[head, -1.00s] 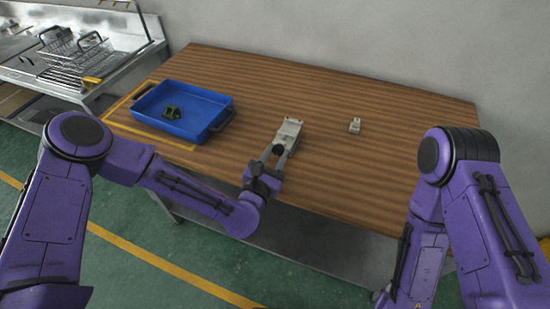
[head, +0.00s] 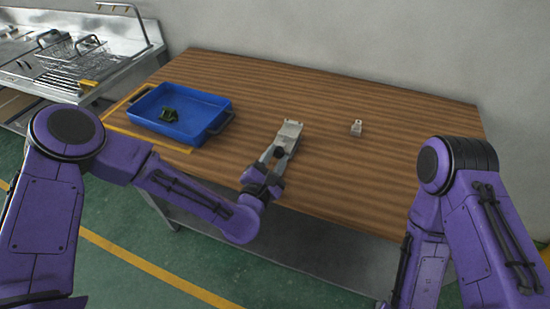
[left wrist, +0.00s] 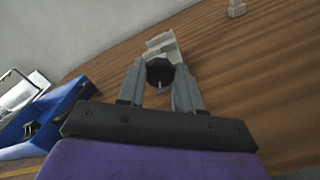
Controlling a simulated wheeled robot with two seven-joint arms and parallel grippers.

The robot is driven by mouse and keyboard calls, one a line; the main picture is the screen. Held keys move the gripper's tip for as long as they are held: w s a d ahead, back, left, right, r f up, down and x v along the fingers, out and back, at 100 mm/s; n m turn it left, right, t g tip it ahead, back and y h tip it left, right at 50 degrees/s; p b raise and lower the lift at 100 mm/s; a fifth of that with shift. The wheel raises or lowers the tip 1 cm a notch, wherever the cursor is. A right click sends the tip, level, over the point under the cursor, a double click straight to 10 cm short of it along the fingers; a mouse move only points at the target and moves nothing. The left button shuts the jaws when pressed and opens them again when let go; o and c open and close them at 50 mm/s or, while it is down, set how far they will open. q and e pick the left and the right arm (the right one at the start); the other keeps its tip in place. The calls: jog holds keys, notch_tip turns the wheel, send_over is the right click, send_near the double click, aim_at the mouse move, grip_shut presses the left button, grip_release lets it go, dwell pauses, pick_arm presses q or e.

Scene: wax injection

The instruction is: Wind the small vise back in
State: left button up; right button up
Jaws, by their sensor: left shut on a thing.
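The small grey vise (head: 289,134) lies on the wooden table near its front edge, and it also shows in the left wrist view (left wrist: 161,43). A dark round knob (left wrist: 159,72) is at its near end. My left gripper (head: 276,156) is at this near end, its wrist turned so the fingers look nearly edge-on in the head view. In the left wrist view its two grey fingers (left wrist: 159,84) stand on either side of the knob, shut on it. My right gripper is outside the frames; only the right arm shows.
A blue tray (head: 214,128) with a dark green part (head: 169,115) inside stands on the left of the table (head: 340,175). A small pale block (head: 357,128) is right of the vise. A metal sink unit is at the far left. The table's right side is clear.

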pick_arm(q)
jog(key=o, duration=1.1)
jog(key=shift+c, duration=0.2)
jog(key=b+v, duration=0.3)
jog(key=v, duration=0.7)
jog(key=shift+s, duration=0.3)
jog(key=shift+a, duration=0.1)
